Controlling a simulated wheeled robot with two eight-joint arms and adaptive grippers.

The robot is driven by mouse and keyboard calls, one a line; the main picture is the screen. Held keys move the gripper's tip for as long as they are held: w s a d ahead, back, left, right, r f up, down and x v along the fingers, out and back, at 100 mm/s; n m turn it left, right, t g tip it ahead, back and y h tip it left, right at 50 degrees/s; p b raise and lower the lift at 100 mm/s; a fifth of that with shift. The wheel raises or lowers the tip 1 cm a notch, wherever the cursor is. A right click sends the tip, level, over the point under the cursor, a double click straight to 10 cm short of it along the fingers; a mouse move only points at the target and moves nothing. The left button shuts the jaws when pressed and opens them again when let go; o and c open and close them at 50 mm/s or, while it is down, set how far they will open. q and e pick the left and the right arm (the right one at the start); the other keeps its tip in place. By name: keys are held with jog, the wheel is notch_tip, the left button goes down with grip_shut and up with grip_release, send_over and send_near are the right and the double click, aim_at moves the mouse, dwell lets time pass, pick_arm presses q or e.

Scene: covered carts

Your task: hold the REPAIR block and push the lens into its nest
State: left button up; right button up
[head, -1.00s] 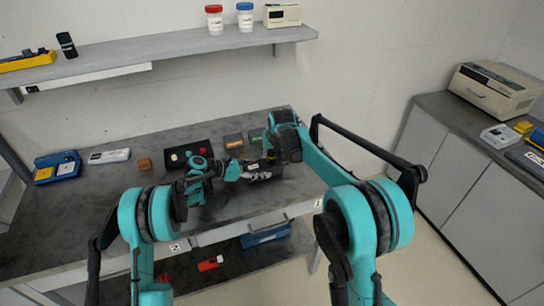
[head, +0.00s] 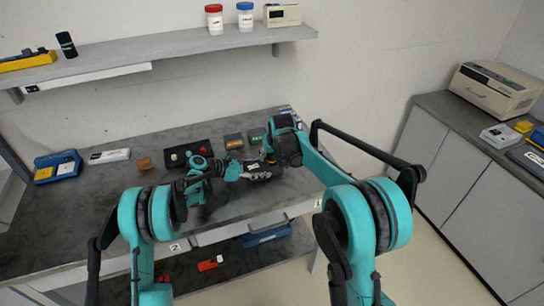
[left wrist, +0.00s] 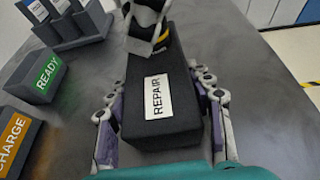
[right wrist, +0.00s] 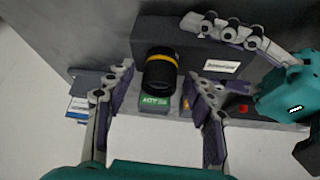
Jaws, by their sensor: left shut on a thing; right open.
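The REPAIR block (left wrist: 163,120) is dark grey with a white label. My left gripper (left wrist: 160,98) is shut on it, with a finger along each side. The block also shows in the right wrist view (right wrist: 190,52), with the left fingers on it. The lens (right wrist: 160,74), a black cylinder with a yellow band, stands out from the block between the fingers of my right gripper (right wrist: 160,68). Those fingers are open, with gaps beside the lens. In the left wrist view the lens (left wrist: 161,40) is mostly hidden by the right gripper. How deep it sits in the nest is hidden.
A READY block (left wrist: 38,75) and a CHARGE block (left wrist: 12,138) stand left of the REPAIR block. A grey holder with cards (left wrist: 72,25) is behind them.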

jog(key=a+v, duration=0.1)
jog(key=v, duration=1)
jog(key=s+d+r, duration=0.3)
jog(key=s+d, duration=0.3)
jog(key=s, duration=0.4)
jog(key=s+d+f, duration=0.2)
jog(key=s, duration=0.6)
jog(key=s+d+f+m, duration=0.1)
jog(key=s+d+f, duration=0.2)
jog(key=s, duration=0.5)
jog(key=s+d+f+m+t+h, duration=0.1)
jog(key=s+d+f, duration=0.2)
jog(key=s, duration=0.6)
jog(key=shift+f, duration=0.25)
